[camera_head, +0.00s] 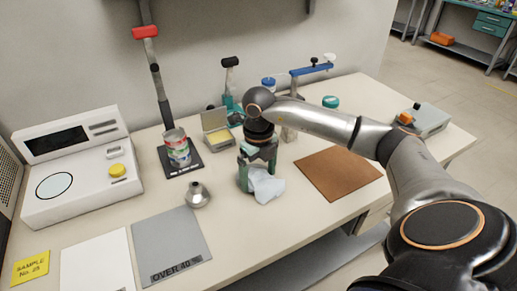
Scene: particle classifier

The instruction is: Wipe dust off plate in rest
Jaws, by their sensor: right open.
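My right gripper (257,180) reaches down from the right arm to the middle of the table, with its greenish fingers open. A crumpled pale blue-white cloth (267,186) lies at the fingertips; part of it is hidden by the fingers, and I cannot tell whether they touch it. I cannot tell for sure which thing is the plate in its rest. A small grey open case with a yellow pad (219,138) stands behind and left of the gripper. A round pale disc (54,186) sits on the white instrument (82,205). My left gripper is not in view.
A can (177,150) stands on a black base at the post's foot. A metal funnel-like piece (197,194) is left of the gripper. Grey (172,240) and white (96,266) sheets lie in front, a brown mat (338,174) to the right. A blue-barred stand (311,69) is behind.

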